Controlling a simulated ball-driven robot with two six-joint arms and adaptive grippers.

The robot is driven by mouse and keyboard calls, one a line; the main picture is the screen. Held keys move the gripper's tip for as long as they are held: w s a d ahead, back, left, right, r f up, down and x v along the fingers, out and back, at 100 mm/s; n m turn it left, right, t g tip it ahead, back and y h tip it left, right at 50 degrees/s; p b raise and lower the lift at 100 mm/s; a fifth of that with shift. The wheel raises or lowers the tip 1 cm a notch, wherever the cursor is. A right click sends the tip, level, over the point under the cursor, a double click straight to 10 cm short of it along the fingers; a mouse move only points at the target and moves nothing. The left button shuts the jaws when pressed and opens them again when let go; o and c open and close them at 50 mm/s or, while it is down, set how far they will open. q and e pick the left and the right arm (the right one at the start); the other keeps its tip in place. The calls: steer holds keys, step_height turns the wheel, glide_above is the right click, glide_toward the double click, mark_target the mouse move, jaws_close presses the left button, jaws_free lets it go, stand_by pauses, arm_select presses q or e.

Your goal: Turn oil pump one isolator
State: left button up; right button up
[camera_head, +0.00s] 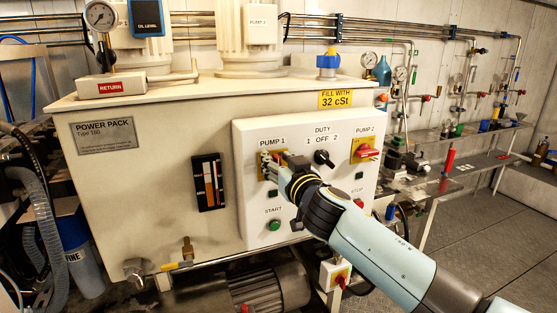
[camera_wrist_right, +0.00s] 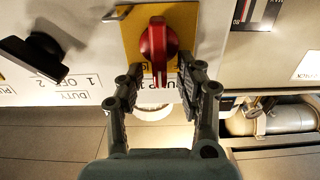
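The pump 1 isolator is a red rotary knob (camera_wrist_right: 158,42) on a yellow plate (camera_wrist_right: 128,38), seen in the right wrist view. In the head view, its yellow plate (camera_head: 262,171) sits under the PUMP 1 label on the white control panel (camera_head: 247,208), and my gripper hides most of the knob. My right gripper (camera_wrist_right: 160,72) is open at the knob. Its two fingers stand on either side of the knob's near end, with gaps visible; contact cannot be told. The right gripper also shows in the head view (camera_head: 273,160). My left gripper is out of view.
A black duty selector (camera_head: 323,158) is close to the right of the gripper. The pump 2 isolator (camera_head: 366,152) is further right. A green start button (camera_head: 274,225) sits below. The panel is on the power pack tank (camera_head: 160,185).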

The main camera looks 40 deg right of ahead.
jaws_close()
stand_by(0.4)
steer(key=f+n, duration=0.1)
steer(key=n, duration=0.5)
steer(key=a+n+b, duration=0.1)
steer(key=n, duration=0.5)
steer(key=a+f+n+b, duration=0.1)
steer(key=n, duration=0.4)
steer(key=shift+w+a+f+n, duration=0.25)
steer(key=shift+f+n, duration=0.1)
steer(key=shift+n, duration=0.05)
stand_by(0.4)
